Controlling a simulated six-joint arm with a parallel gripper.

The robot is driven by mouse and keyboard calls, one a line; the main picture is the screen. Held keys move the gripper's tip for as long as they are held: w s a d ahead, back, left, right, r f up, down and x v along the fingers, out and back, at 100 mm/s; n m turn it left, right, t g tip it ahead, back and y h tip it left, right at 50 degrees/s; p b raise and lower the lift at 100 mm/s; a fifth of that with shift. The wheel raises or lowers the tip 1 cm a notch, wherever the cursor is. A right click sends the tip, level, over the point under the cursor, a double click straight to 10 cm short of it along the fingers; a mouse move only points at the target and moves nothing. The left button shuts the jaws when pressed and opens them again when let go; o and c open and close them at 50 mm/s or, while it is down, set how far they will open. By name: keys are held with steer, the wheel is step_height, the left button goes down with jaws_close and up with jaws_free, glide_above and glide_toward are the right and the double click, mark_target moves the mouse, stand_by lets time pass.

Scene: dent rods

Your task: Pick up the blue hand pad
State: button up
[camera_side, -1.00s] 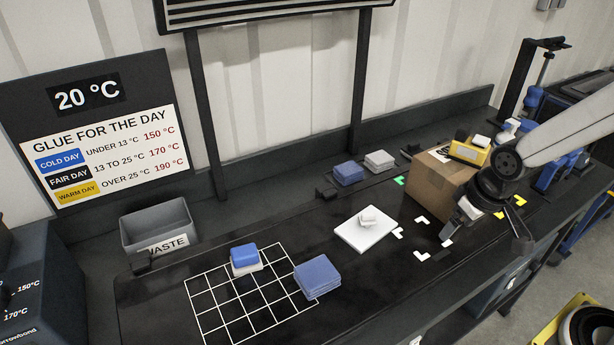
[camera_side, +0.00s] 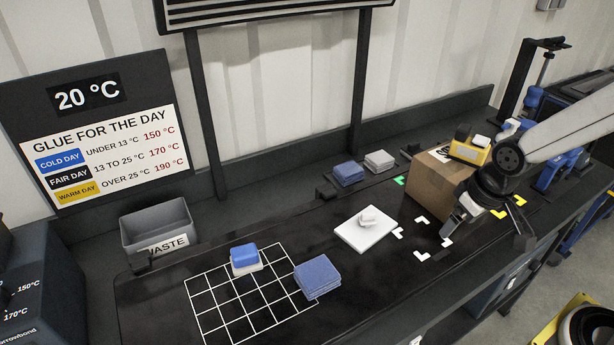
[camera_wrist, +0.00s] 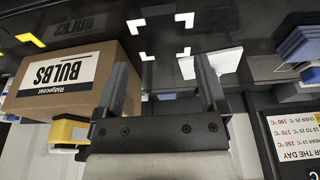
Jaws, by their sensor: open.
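A blue block on a paler base (camera_side: 245,257) sits on the white grid at the left of the bench and fits the name blue hand pad. A flat blue stack (camera_side: 318,275) lies beside the grid's right side, and another blue stack (camera_side: 348,172) is at the bench's back. I cannot tell for certain which is the hand pad. My gripper (camera_side: 452,230) is at the right, in front of the cardboard box, well away from all of them. In the wrist view my gripper (camera_wrist: 160,75) is open, with nothing between its fingers.
The cardboard box (camera_side: 437,183) stands close behind my gripper, with a yellow item (camera_side: 469,152) on top. A white board (camera_side: 366,232) with a small white piece on it lies between my gripper and the blue stack. A grey waste bin (camera_side: 157,226) is at the back left.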

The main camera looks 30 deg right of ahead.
steer(key=shift+w+v, duration=0.5)
steer(key=shift+v, duration=1.65)
steer(key=m+y, duration=1.3)
steer(key=m, duration=0.7)
glide_above(256, 248)
steer(key=s+d, duration=0.1)
steer(key=d, duration=0.4)
step_height(256, 248, down, 8)
steer(key=shift+w+a+f, duration=0.1)
steer(key=shift+a, duration=0.05)
steer(key=shift+f, duration=0.4)
steer(key=shift+a+g, duration=0.1)
steer(key=shift+g, duration=0.2)
steer(key=shift+x, duration=1.2)
steer(key=shift+a, duration=0.1)
